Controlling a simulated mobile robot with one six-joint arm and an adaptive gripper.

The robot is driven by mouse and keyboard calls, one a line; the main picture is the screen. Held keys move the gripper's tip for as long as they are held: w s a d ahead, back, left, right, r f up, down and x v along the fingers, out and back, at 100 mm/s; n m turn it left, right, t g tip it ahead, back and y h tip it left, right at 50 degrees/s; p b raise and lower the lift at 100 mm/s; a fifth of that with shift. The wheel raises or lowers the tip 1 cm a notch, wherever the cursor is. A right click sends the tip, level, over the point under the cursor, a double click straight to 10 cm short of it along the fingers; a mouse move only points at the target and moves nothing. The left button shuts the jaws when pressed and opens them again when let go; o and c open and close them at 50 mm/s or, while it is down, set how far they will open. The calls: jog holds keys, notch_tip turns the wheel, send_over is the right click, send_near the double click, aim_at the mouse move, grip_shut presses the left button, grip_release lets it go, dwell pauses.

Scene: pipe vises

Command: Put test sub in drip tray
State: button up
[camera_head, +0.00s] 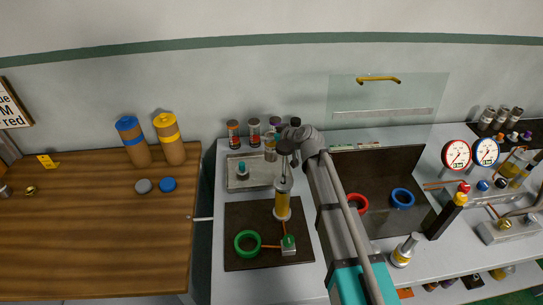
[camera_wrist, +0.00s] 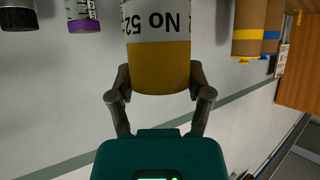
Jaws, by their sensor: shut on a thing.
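The test sub, which I take to be the amber cylinder with a white "No 52" label (camera_wrist: 160,75), is between my fingers in the wrist view. My gripper (camera_wrist: 160,82) is shut on it near its amber end. In the head view the cylinder (camera_head: 283,206) appears upright over the dark mat, below my wrist; whether it touches the mat I cannot tell. The drip tray, which I take to be the shallow grey metal tray (camera_head: 233,187), lies behind and left of the cylinder. A small teal-topped fitting (camera_head: 242,171) is in it.
Several labelled jars (camera_head: 254,131) stand along the wall behind the tray. The dark mat (camera_head: 238,218) carries a green ring (camera_head: 247,244) and a green-topped block (camera_head: 288,245). A wooden table (camera_head: 90,230) is at left.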

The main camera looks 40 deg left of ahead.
aim_at(271, 150)
jog(key=shift+f+b, duration=0.95)
jog(key=shift+f, duration=0.35)
jog(key=shift+f+b, duration=1.85)
jog(key=o, duration=1.3)
jog(key=shift+f, duration=0.1)
